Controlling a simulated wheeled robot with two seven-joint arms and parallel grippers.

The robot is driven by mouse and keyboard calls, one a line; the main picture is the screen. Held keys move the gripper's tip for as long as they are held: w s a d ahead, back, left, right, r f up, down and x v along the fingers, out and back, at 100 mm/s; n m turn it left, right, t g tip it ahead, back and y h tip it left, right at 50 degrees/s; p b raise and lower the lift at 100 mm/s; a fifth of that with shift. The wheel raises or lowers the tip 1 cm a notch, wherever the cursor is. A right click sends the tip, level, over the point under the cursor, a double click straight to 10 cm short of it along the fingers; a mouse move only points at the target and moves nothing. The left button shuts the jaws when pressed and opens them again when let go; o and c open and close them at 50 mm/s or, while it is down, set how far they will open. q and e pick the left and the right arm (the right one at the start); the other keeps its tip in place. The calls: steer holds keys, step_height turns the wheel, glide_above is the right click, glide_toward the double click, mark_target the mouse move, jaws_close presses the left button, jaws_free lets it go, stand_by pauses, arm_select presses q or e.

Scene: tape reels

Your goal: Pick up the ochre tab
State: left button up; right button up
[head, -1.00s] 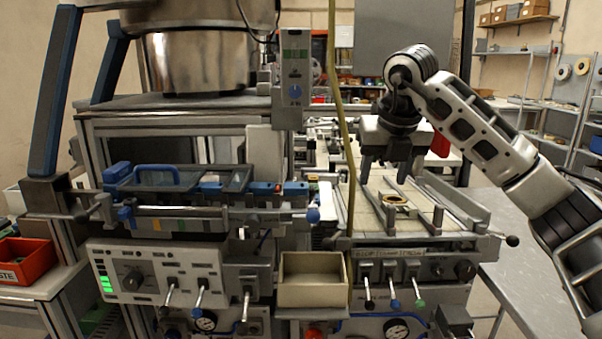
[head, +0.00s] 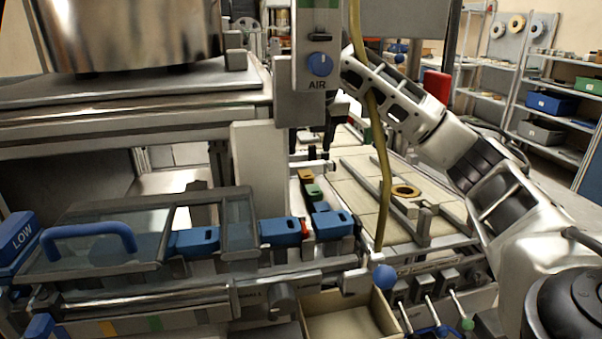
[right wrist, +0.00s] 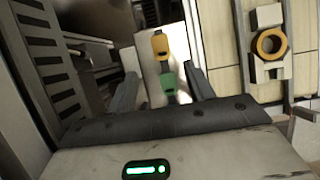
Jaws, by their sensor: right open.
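The ochre tab (head: 305,176) is a small block lying in the narrow channel left of the tiled bed, at the far end of a short row. A green tab (head: 312,191) lies just nearer than it. The right wrist view also shows the ochre tab (right wrist: 160,43) beyond the green tab (right wrist: 168,81). My right gripper (head: 311,150) is open and empty above and beyond the ochre tab, its upper part hidden by the AIR box. In the right wrist view, its fingers (right wrist: 161,75) stand apart on either side of the row. My left gripper is not in view.
The AIR box (head: 318,65) and a yellow hose (head: 380,150) hang in front. An ochre ring (head: 405,191) sits on the tiled bed. An open beige bin (head: 345,322) is below.

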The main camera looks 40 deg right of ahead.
mark_target(307, 176)
steer(key=x, duration=0.2)
steer(key=shift+w+f, duration=0.15)
steer(key=shift+f, duration=0.2)
steer(key=x, duration=0.3)
steer(key=p+x, duration=0.1)
steer(key=x, duration=0.1)
steer(key=shift+s+f, duration=0.25)
steer(key=c, duration=1)
